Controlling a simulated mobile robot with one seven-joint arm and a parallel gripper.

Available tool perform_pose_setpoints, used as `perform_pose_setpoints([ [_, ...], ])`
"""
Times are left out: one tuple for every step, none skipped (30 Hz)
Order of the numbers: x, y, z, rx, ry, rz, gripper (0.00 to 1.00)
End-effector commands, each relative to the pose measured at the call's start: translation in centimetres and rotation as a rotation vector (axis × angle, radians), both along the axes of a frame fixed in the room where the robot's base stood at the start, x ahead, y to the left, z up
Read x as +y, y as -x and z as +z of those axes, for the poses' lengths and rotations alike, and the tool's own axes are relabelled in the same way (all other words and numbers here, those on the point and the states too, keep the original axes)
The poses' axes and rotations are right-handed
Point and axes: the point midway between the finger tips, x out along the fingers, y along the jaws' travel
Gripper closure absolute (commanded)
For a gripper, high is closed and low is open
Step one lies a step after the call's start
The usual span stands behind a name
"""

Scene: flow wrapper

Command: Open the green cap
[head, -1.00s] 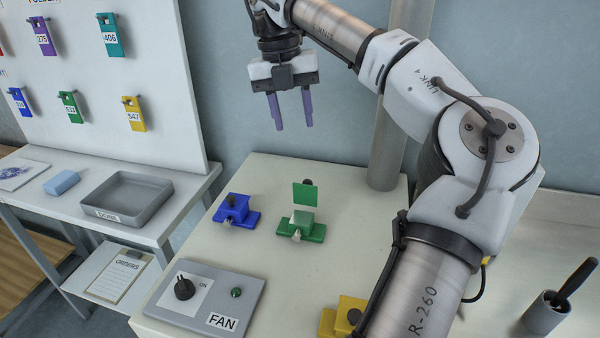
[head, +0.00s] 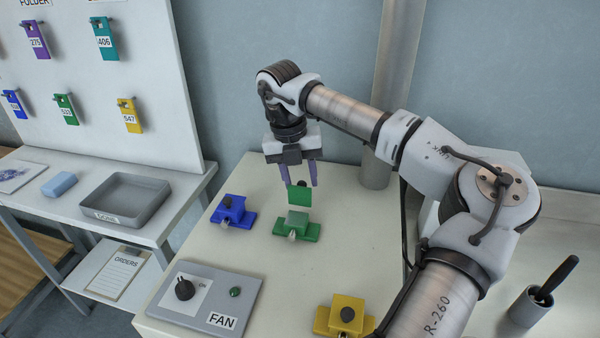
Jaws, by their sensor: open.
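The green cap (head: 299,196) shows as a flat green plate standing upright above its green block (head: 297,226). A dark knob (head: 302,184) peeks out behind the plate's top edge. The block's paler green upper part is exposed in front of the plate, and a small metal piece (head: 292,236) sits at its front. My gripper (head: 299,180) points down with its two purple fingers apart and nothing seen between them. Its fingertips are close to the plate's top in the picture; I cannot tell whether they touch. The plate's back is hidden.
A blue block (head: 232,212) with a dark knob stands left of the green one. A yellow block (head: 346,316) is at the front, near my arm. The FAN panel (head: 208,295) lies front left. The table (head: 330,255) is bare between the green and yellow blocks.

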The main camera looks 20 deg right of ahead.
Motion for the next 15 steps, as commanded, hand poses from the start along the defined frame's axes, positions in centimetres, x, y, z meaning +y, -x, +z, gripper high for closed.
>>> perform_pose_setpoints([
  [-0.01,0.0,-0.07,0.0,0.0,0.0,0.6],
  [-0.01,0.0,-0.08,0.0,0.0,0.0,0.6],
  [0.0,0.0,-0.09,0.0,0.0,0.0,0.6],
  [-0.01,0.01,-0.09,0.0,0.0,0.0,0.6],
  [-0.01,0.0,-0.08,0.0,0.0,0.0,0.6],
  [-0.02,0.0,-0.08,0.0,0.0,0.0,0.6],
  [-0.01,0.0,-0.07,0.0,0.0,0.0,0.61],
  [-0.01,0.0,-0.07,0.0,0.0,0.0,0.65],
  [-0.01,-0.01,-0.06,0.0,0.0,0.0,0.7],
  [-0.01,-0.01,-0.06,0.0,0.0,0.0,0.74],
  [-0.01,-0.01,-0.05,0.0,0.0,0.0,0.78],
  [-0.02,0.0,-0.05,0.0,0.0,0.0,0.83],
  [-0.02,0.0,-0.05,0.0,0.0,0.0,0.87],
  [-0.02,0.0,-0.04,0.0,0.0,0.0,0.91],
  [-0.02,0.0,-0.04,0.0,0.0,0.0,0.96],
])
